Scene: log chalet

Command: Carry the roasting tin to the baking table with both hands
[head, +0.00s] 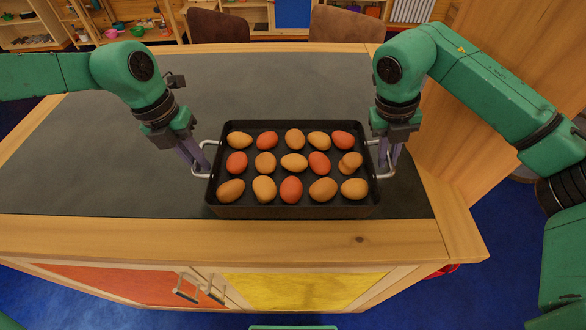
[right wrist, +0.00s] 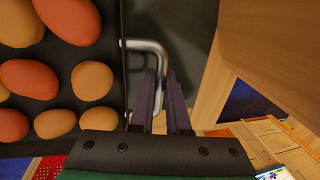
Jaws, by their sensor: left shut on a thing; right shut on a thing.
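The roasting tin (head: 292,212) is a dark rectangular tin with a wire handle at each short end, full of brown and reddish eggs in rows. It is at the front edge of a dark-topped wooden counter; I cannot tell whether it rests there or is just above. My left gripper (head: 196,162) is shut on the tin's left handle (head: 203,172). My right gripper (head: 386,162) is shut on the right handle. In the right wrist view the right gripper's fingers (right wrist: 163,105) straddle the metal handle (right wrist: 150,46), beside the tin (right wrist: 112,75).
The dark counter top (head: 90,150) is bare left of and behind the tin. A wooden panel (head: 490,110) rises close on the right. Two brown chairs (head: 218,26) and a blue panel (head: 293,13) are behind the counter. Low shelves (head: 130,30) with small items stand at the back left.

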